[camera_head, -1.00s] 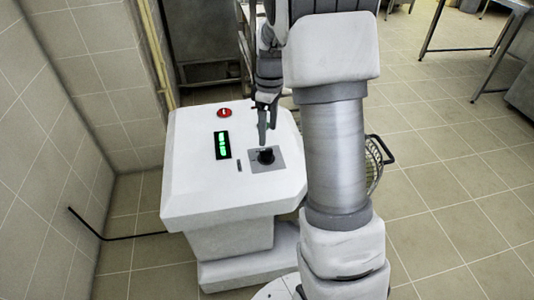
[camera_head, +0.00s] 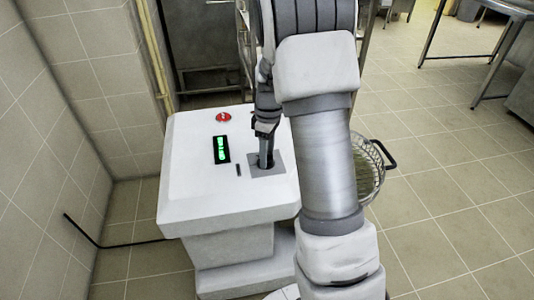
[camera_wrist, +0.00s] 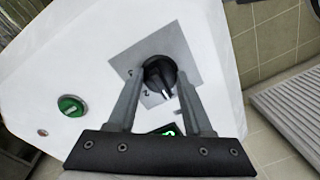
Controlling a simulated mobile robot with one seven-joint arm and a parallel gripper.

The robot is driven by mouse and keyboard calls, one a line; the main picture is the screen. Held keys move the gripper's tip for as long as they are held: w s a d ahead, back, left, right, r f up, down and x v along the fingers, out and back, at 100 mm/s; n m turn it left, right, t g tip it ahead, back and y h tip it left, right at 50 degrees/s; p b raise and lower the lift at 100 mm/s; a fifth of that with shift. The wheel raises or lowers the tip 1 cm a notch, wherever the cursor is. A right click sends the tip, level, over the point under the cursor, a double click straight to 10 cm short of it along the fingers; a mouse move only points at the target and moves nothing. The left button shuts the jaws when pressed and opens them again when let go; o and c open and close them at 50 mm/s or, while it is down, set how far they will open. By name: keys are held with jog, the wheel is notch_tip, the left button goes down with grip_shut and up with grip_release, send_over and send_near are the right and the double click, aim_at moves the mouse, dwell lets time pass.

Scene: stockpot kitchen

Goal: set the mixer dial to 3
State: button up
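The mixer dial (camera_wrist: 158,74) is a black round knob with a pale pointer line, on a square grey plate (camera_wrist: 178,48) marked with small numerals. In the wrist view a "2" shows left of the dial; the other marks are hard to read. My gripper (camera_wrist: 161,80) is open, with one finger on each side of the dial. I cannot tell whether the fingers touch it. In the head view my gripper (camera_head: 266,160) is down over the plate (camera_head: 277,158) and hides most of the dial. The white mixer housing (camera_head: 195,190) carries the plate.
A lit green display (camera_head: 221,149) and a red knob (camera_head: 223,117) are on the housing top. A green round knob (camera_wrist: 71,106) shows in the wrist view. A wire basket (camera_head: 373,170) stands right of the housing. A tiled wall is at left; open floor lies right.

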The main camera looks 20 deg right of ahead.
grip_shut()
